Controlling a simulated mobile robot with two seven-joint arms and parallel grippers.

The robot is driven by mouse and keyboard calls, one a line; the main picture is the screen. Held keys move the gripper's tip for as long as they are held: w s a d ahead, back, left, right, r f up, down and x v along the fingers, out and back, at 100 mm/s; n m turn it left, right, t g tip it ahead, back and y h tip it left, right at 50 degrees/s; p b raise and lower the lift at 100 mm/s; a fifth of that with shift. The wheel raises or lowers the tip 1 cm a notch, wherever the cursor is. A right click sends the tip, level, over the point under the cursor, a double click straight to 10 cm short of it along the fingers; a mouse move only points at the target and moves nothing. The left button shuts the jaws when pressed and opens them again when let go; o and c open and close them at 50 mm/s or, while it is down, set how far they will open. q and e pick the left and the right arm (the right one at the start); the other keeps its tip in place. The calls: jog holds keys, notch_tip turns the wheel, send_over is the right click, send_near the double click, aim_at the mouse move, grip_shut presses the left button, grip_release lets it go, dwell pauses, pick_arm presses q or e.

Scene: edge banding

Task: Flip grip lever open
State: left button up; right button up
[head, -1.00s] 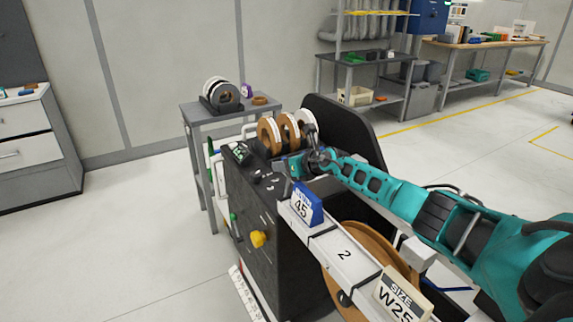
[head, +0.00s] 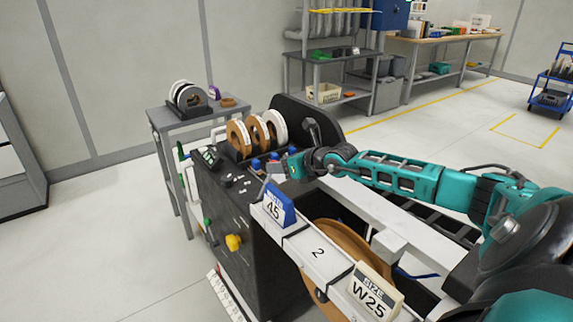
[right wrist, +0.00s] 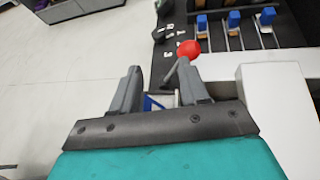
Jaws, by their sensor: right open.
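The grip lever shows in the right wrist view as a thin grey rod with a red ball knob (right wrist: 188,49). My right gripper (right wrist: 161,74) is open. The rod slants down between its two grey fingers, close to the right one, with the knob just past that fingertip. I cannot tell whether the finger touches the lever. In the head view my right gripper (head: 273,170) reaches over the dark edge banding machine (head: 240,215) from the right, and I cannot make out the lever there. My left gripper is not in view.
Blue-capped levers (right wrist: 235,18) stand beyond the gripper. Rolls of banding (head: 258,132) are on the machine's back. A blue "45" sign (head: 274,207) and a "W25" size sign (head: 375,290) stand on the white rail. A grey side table (head: 190,113) is behind.

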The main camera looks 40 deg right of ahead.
jog(key=shift+v, duration=0.9)
